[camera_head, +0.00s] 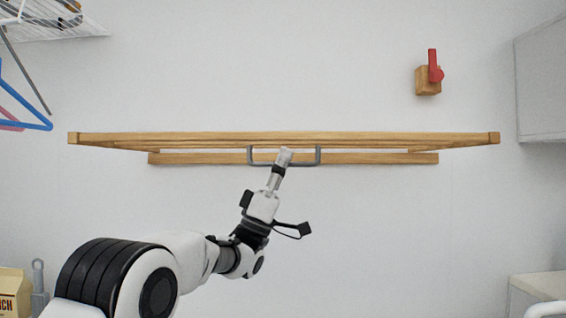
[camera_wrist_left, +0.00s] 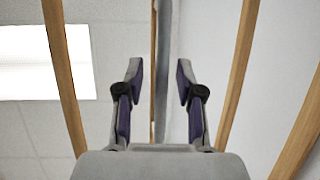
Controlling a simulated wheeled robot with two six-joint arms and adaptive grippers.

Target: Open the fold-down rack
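The wooden fold-down rack (camera_head: 110,139) is on the white wall, seen almost edge-on. Its wide front bar stands out from the wall, above and in front of a shorter wooden bar (camera_head: 190,158) nearer the wall. A grey U-shaped handle (camera_head: 319,156) hangs at the middle of the rack. My left gripper (camera_head: 285,153) points up at the handle, between its two ends. In the left wrist view its fingers (camera_wrist_left: 160,72) are apart, with a grey bar (camera_wrist_left: 162,30) between them; contact cannot be told. Wooden slats (camera_wrist_left: 236,75) show on both sides. My right gripper is out of view.
A red lever on a wooden block (camera_head: 428,80) is on the wall at upper right. A wire shelf (camera_head: 50,25) and hangers (camera_head: 25,110) are at upper left. A cabinet (camera_head: 540,80) and a white unit (camera_head: 540,284) stand at right. The wall below the rack is clear.

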